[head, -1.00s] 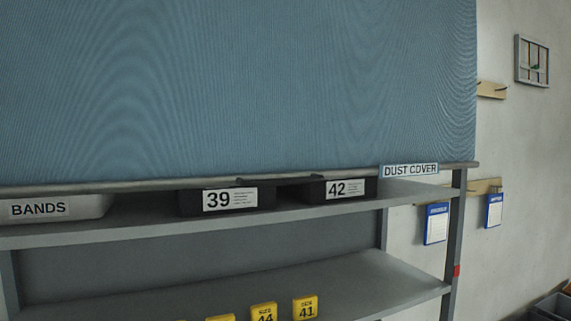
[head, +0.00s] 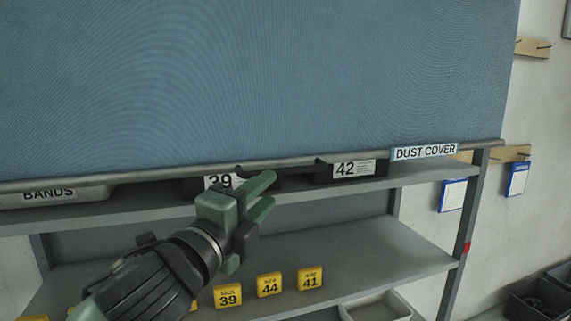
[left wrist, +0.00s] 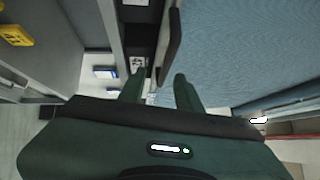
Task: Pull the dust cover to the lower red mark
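The dust cover (head: 260,80) is a blue ribbed sheet hanging over the upper part of the shelf rack. Its grey bottom bar (head: 420,161) lies across the front of the upper shelf, with a dark handle in the middle partly behind my gripper. A red mark (head: 467,247) shows on the right post, below the bar. My left gripper (head: 268,192) is just below and in front of the bar's middle, fingers apart. In the left wrist view, the open fingers (left wrist: 158,82) point towards a dark bar-like part, with no clear contact. My right gripper is out of view.
Boxes labelled 39 and 42 (head: 354,169) and a BANDS bin (head: 50,195) sit on the upper shelf behind the bar. Yellow size tags (head: 269,285) and a grey tray (head: 375,307) are lower down. Dark crates (head: 540,298) stand at the right.

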